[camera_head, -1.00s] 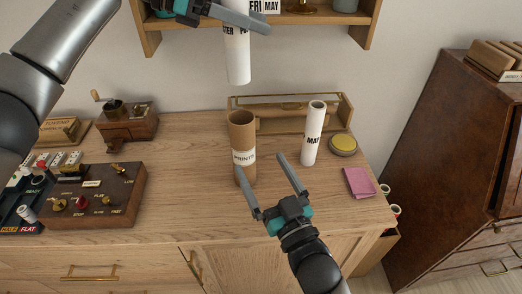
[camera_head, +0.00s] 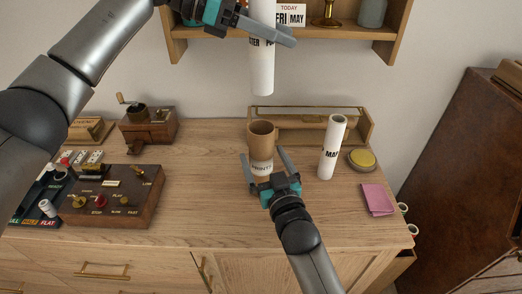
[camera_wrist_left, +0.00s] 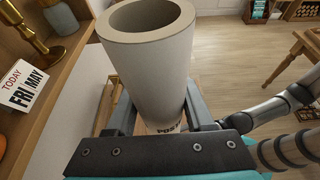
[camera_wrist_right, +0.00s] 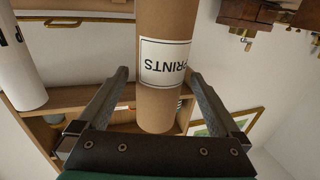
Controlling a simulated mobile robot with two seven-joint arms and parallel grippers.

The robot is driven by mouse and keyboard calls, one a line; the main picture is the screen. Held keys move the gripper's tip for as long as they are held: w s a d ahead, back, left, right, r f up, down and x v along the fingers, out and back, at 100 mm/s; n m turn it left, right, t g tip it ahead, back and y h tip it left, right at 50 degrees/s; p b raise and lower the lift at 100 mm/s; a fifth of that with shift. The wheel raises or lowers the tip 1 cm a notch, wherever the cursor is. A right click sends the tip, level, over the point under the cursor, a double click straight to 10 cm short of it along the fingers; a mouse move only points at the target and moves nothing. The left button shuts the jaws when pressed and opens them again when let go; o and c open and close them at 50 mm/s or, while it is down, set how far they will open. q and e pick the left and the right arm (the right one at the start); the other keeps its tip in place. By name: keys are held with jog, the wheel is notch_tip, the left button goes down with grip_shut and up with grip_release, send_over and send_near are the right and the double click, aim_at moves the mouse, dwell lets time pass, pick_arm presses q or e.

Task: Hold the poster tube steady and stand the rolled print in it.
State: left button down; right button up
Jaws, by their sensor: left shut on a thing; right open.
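The poster tube (camera_head: 262,139) is a brown cardboard tube with a white PRINTS label, upright on the desk. My right gripper (camera_head: 265,158) is open, with one finger on each side of the tube's lower part. In the right wrist view the tube (camera_wrist_right: 165,105) stands between the fingers, with gaps on both sides. My left gripper (camera_head: 268,28) is shut on the rolled print (camera_head: 262,72), a white roll with black lettering. It hangs upright, its lower end above the tube's open mouth, apart from it. The left wrist view shows the print's hollow top end (camera_wrist_left: 150,60).
A second white roll (camera_head: 331,150) stands right of the tube, near a yellow-topped round tin (camera_head: 362,159) and a pink pad (camera_head: 377,199). A wooden rack (camera_head: 300,128) is behind. The wall shelf (camera_head: 340,31) is close to my left gripper. A control box (camera_head: 110,195) lies left.

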jog(key=shift+x, duration=1.45)
jog(key=shift+c, duration=0.2)
jog(key=c, duration=1.3)
pick_arm(q)
send_over(274, 127)
jog(key=shift+f, duration=6.5)
pick_arm(e)
jog(key=shift+c, duration=0.3)
pick_arm(q)
jog(key=shift+c, duration=1)
grip_release()
